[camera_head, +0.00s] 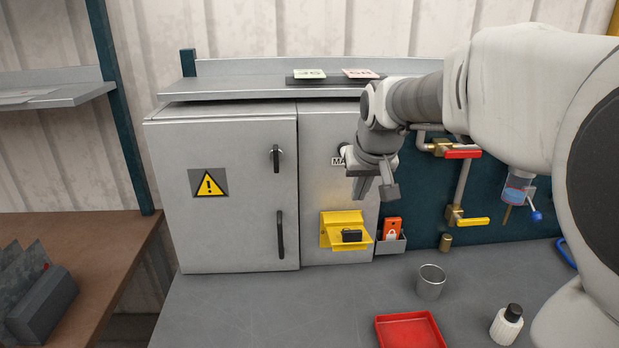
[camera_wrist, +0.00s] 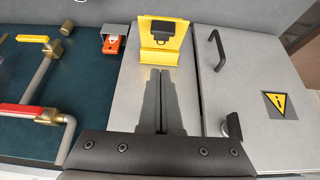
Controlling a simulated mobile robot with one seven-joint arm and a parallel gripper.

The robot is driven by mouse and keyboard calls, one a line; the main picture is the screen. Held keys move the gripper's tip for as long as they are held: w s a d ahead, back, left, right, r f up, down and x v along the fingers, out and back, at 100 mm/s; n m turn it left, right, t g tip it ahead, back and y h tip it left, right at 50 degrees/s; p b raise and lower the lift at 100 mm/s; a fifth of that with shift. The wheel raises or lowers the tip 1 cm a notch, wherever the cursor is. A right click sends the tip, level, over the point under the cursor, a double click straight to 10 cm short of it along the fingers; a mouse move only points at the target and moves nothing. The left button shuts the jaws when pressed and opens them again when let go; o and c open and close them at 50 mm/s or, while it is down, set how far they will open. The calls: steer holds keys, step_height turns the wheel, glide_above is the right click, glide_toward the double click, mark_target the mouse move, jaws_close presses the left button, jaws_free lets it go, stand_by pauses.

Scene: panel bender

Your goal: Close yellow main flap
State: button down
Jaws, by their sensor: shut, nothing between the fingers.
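A grey cabinet door (camera_head: 228,195) with handles stands to the left. A small holder with a red tag (camera_head: 391,229) is just right of the flap. Pipes with red and yellow valve levers (camera_head: 472,221) are further right. A metal cup (camera_head: 431,282) and red tray (camera_head: 409,330) are on the bench.

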glide_above(353, 242)
steer(key=w, duration=0.1)
step_height(353, 242, down, 5)
steer(key=shift+s+f, duration=0.2)
steer(key=shift+f, duration=0.3)
steer(key=shift+s+f, duration=0.2)
steer(key=shift+f, duration=0.3)
steer(key=shift+s+f, duration=0.1)
steer(key=shift+f, duration=0.45)
